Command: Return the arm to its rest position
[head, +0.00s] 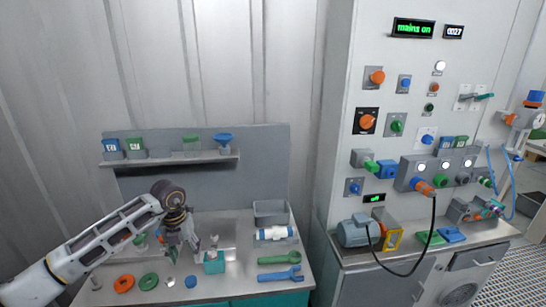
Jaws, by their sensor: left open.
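My left arm comes in from the lower left, and its gripper (182,249) hangs pointing down over the left workbench (240,232). The jaws look open, with nothing seen between them. A teal block with a pale upright part (214,262) stands just right of the fingers; I cannot tell whether they touch it. The wrist hides part of the bench behind it. My right gripper is not in view.
An orange ring (124,283), a green ring (148,281), a green wrench (279,259) and a blue wrench (281,274) lie on the bench. A grey bin (271,212) stands behind. A shelf (172,160) runs above. A control cabinet (400,80) with a hanging black cable (432,235) stands right.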

